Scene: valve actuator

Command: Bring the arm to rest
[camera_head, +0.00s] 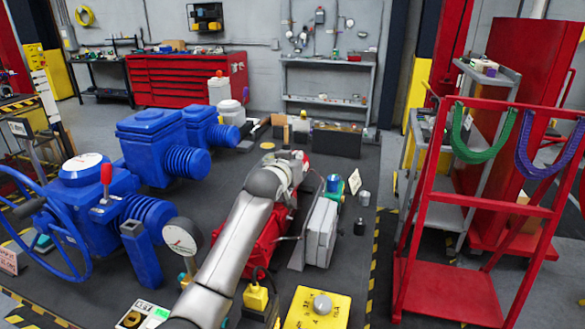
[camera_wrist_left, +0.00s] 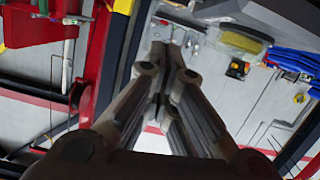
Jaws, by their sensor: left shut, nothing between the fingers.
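My left arm (camera_head: 232,250) reaches up from the bottom of the head view over the middle of the dark mat. Its left gripper (camera_head: 297,158) is at the far end, small and partly hidden by the wrist. In the left wrist view the same gripper (camera_wrist_left: 159,52) has its fingers together, with nothing held between them. The blue valve actuator (camera_head: 160,140) stands to the left of the arm, apart from it. Its blue handwheel (camera_head: 50,240) is at the far left. My right gripper is not in view.
A yellow block (camera_head: 318,308) and a grey case (camera_head: 320,232) lie close to the arm. A red tool chest (camera_head: 185,80) and grey shelf (camera_head: 328,62) line the back wall.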

